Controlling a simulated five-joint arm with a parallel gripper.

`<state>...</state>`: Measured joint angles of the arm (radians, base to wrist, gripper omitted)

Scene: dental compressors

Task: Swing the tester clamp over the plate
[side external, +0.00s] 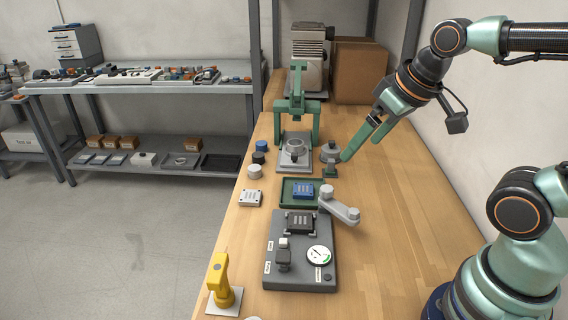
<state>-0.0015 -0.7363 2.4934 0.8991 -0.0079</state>
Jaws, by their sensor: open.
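The tester (280,272) is a dark grey block at the near part of the bench, with a round white gauge (319,256) at its right. A dark ribbed plate (300,222) sits at its far end. The light grey clamp arm (341,207) has one round end at the tester's far right corner. It slants right and toward the camera, beside the plate and not over it. My gripper (362,149) has green fingers spread open with nothing between them. It is above the bench, beyond the clamp and apart from it.
A grey round part on a green stand (330,153) is close left of my fingertips. A green press (298,105) stands farther back. A green tray (287,198) with a blue piece lies between press and tester. A yellow tool (221,280) stands front left. The bench's right side is clear.

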